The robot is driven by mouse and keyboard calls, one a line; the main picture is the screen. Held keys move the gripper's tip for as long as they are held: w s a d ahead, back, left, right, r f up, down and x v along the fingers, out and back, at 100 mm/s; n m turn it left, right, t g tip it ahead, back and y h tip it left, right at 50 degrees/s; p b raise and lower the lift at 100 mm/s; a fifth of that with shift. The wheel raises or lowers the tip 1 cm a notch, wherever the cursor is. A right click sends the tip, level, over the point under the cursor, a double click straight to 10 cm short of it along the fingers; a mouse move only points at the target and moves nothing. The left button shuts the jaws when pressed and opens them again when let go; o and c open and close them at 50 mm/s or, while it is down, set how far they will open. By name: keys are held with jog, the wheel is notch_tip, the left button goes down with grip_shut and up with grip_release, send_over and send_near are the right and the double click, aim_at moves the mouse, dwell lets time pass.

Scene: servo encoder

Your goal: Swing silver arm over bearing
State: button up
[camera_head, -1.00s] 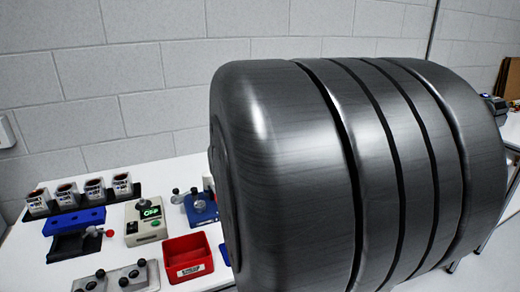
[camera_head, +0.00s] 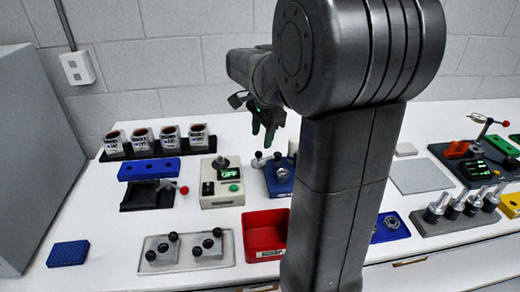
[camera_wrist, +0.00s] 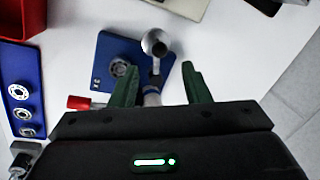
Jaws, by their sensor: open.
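The blue fixture (camera_head: 279,182) stands on the white table behind the red bin. In the wrist view, its blue base (camera_wrist: 110,52) carries a ringed bearing (camera_wrist: 119,68). The silver arm (camera_wrist: 155,66), with a round silver knob (camera_wrist: 154,43), appears to the right of the bearing, not over it. My gripper (camera_head: 264,133) is above and behind the fixture. In the wrist view, my gripper (camera_wrist: 160,68) is open, its green fingers appearing on either side of the silver arm. I cannot tell whether they touch it. A red-tipped part (camera_wrist: 79,102) is left of the left finger.
The red bin (camera_head: 264,232) and a grey box with a green display (camera_head: 222,188) stand close to the fixture. A blue tray with bearings (camera_head: 390,228) lies to the right. A rack of posts (camera_head: 455,212) and a red-tipped lever (camera_head: 490,122) are farther right.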

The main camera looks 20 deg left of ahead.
aim_at(259, 152)
jog(key=f, duration=0.4)
jog(key=a+f, duration=0.1)
jog(key=f, duration=0.1)
jog(key=shift+w+f, duration=0.1)
jog(key=shift+w, duration=0.2)
jog(key=shift+c, duration=0.2)
grip_shut()
